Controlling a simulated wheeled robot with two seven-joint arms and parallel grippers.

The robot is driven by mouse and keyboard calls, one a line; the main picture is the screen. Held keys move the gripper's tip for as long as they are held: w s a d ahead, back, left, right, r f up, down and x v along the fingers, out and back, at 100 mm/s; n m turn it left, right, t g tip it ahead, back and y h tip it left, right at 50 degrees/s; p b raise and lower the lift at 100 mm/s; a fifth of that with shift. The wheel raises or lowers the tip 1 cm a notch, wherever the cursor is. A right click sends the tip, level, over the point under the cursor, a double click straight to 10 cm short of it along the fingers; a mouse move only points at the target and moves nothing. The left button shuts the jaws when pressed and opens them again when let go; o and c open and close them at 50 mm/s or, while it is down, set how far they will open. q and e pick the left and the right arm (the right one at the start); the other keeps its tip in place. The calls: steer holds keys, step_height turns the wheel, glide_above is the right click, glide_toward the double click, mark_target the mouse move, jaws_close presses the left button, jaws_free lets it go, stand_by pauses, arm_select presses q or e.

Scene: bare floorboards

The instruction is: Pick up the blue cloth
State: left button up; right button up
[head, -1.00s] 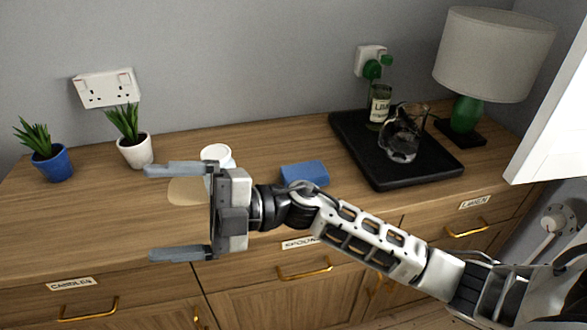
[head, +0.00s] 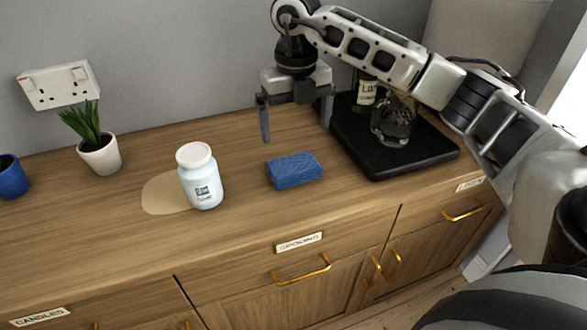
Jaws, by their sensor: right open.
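The blue cloth (head: 295,171) is a small folded, thick rectangular block lying on the wooden counter top, right of the white jar. My right gripper (head: 296,132) hangs above and behind it with its fingers pointing down. The fingers are spread wide with nothing between them, and they are apart from the cloth. My left gripper is not in the head view.
A white lidded jar (head: 201,178) stands beside a tan spill patch (head: 164,194) on the counter (head: 240,236). A black tray (head: 432,157) holds a glass jug (head: 392,124) and a green bottle (head: 366,91).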

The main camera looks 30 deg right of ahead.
mark_target(294, 164)
step_height(294, 164, down, 10)
steer(key=shift+w+a+r, duration=0.1)
steer(key=shift+w+r, duration=0.05)
steer(key=shift+r, duration=0.1)
steer(key=c, duration=0.6)
